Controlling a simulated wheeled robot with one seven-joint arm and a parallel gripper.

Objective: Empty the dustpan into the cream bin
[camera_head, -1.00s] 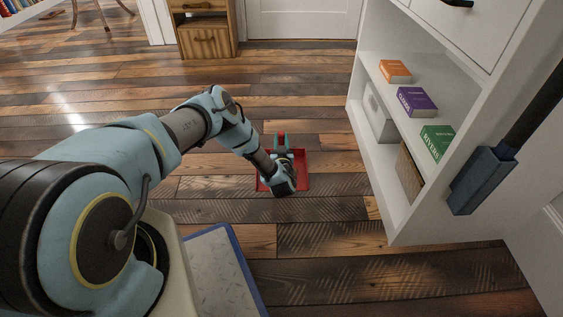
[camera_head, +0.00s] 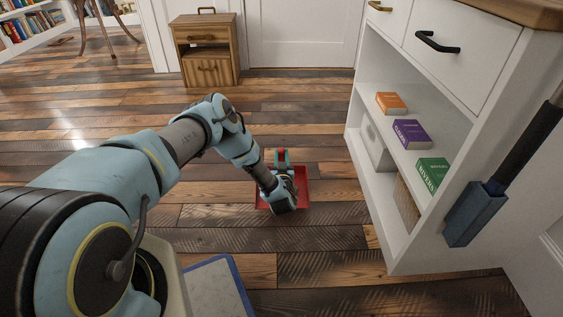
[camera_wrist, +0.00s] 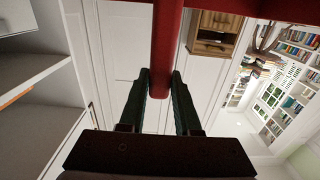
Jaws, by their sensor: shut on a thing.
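The red dustpan (camera_head: 302,188) is at my gripper, over the plank floor in the head view; I cannot tell whether it touches the floor. My gripper (camera_head: 282,158) is at the dustpan's handle end. In the wrist view my gripper (camera_wrist: 160,85) is shut on the dustpan's red handle (camera_wrist: 166,45), with a dark finger on each side. My wrist covers part of the pan, and its contents cannot be made out. No cream bin can be made out for sure in these views.
A white shelf unit (camera_head: 362,215) with books and boxes stands at the right. A blue holder (camera_head: 472,213) with a dark handle is on its side. A wooden cabinet (camera_head: 207,50) stands at the back. A blue-edged grey mat (camera_head: 215,285) lies near my base. The middle floor is clear.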

